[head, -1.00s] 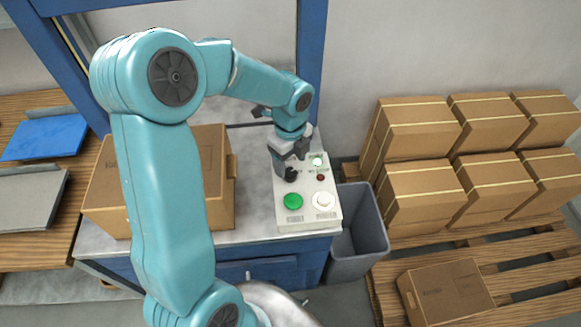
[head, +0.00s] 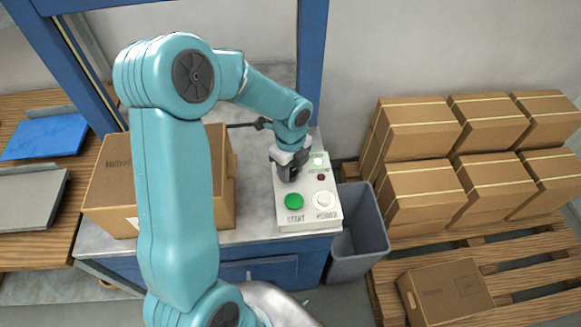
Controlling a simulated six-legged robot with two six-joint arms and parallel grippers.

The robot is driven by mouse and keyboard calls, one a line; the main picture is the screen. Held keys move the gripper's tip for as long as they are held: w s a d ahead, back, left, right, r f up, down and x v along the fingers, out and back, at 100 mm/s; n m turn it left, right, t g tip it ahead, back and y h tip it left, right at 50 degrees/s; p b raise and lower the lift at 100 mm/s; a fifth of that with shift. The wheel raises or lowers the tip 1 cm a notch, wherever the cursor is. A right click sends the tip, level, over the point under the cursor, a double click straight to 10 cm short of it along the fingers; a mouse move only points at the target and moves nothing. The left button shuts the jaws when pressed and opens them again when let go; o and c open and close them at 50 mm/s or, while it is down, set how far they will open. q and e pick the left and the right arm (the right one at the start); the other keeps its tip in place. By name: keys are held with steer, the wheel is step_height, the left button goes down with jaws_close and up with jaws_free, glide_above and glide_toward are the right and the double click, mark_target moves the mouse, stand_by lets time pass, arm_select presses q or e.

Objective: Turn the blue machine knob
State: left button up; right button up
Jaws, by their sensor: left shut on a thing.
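The blue machine (head: 312,60) has a blue frame, a grey worktop and a light control panel (head: 309,216) at its right front. On the panel are a green START button (head: 294,201), a white button (head: 324,200), a small red lamp (head: 321,177) and a small pale lamp (head: 318,160). My left gripper (head: 290,174) points down onto the panel's upper left, where the dark knob sits. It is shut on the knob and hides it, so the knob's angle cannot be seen. My right gripper is not in view.
An open-topped grey bin (head: 362,225) stands right of the machine. A cardboard box (head: 225,205) sits on the worktop behind my left arm. Stacked cartons (head: 420,125) and a lone carton (head: 446,290) rest on a pallet at right. A blue tray (head: 45,137) lies at left.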

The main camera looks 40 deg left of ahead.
arm_select(q)
steer(key=shift+n, duration=0.3)
steer(key=n+b, duration=0.1)
steer(key=n, duration=0.1)
steer(key=shift+f+n+b, duration=0.1)
steer(key=shift+n+b, duration=0.3)
steer(key=n+b, duration=0.1)
steer(key=n, duration=0.2)
steer(key=shift+n+b, duration=0.3)
steer(key=n+b, duration=0.2)
steer(key=n, duration=0.2)
steer(key=shift+n, duration=0.3)
steer(key=n+b, duration=0.1)
steer(key=n, duration=0.2)
steer(key=shift+w+n, duration=0.1)
steer(key=shift+n, duration=0.2)
steer(key=n+b, duration=0.1)
steer(key=n, duration=0.3)
steer(key=shift+n+b, duration=0.3)
steer(key=shift+b, duration=0.1)
steer(key=shift+r+n+b, duration=0.15)
steer(key=shift+n+b, duration=0.15)
steer(key=shift+n, duration=0.75)
steer(key=shift+r+n+b, duration=0.1)
steer(key=shift+n+b, duration=0.2)
steer(key=shift+n, duration=0.75)
